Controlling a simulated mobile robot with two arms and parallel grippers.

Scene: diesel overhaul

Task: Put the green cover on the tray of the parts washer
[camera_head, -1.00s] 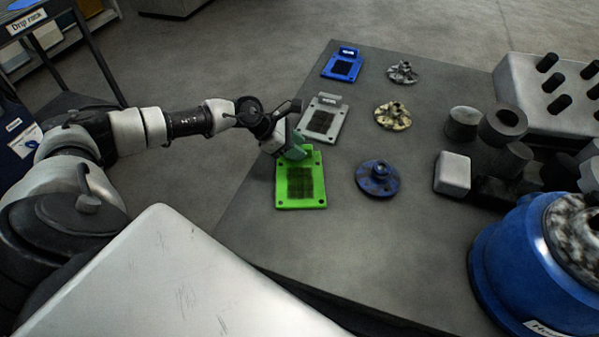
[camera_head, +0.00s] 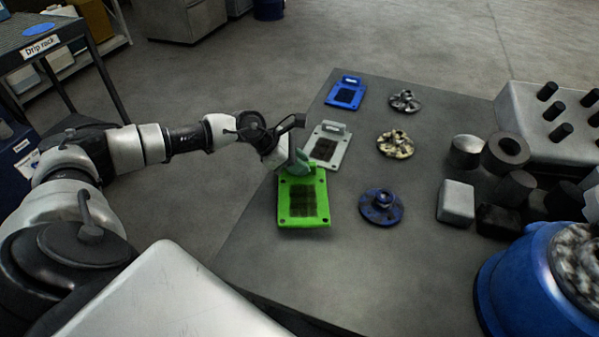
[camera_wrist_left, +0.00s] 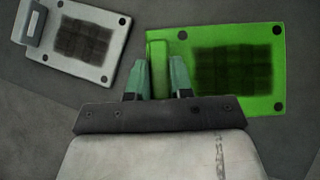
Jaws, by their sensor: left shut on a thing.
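The green cover (camera_head: 303,212) is a flat bright green plate with dark corner holes and a dark square patch, near the left edge of the grey table. My left gripper (camera_head: 299,168) is shut on the raised tab at its far end. In the left wrist view the teal fingers (camera_wrist_left: 163,80) stand on both sides of the tab of the green cover (camera_wrist_left: 265,65). I cannot tell whether the cover is slightly lifted or still touches the table. My right gripper is not in view. I see no part clearly identifiable as the parts washer or its tray.
A grey-white cover (camera_head: 327,146) lies just beyond the green one, and a blue cover (camera_head: 345,95) farther back. Three round flanged parts, one of them blue (camera_head: 381,206), lie to the right. Blocks, cylinders and a large blue machine (camera_head: 520,275) crowd the right side. A drip rack (camera_head: 40,47) stands at the far left.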

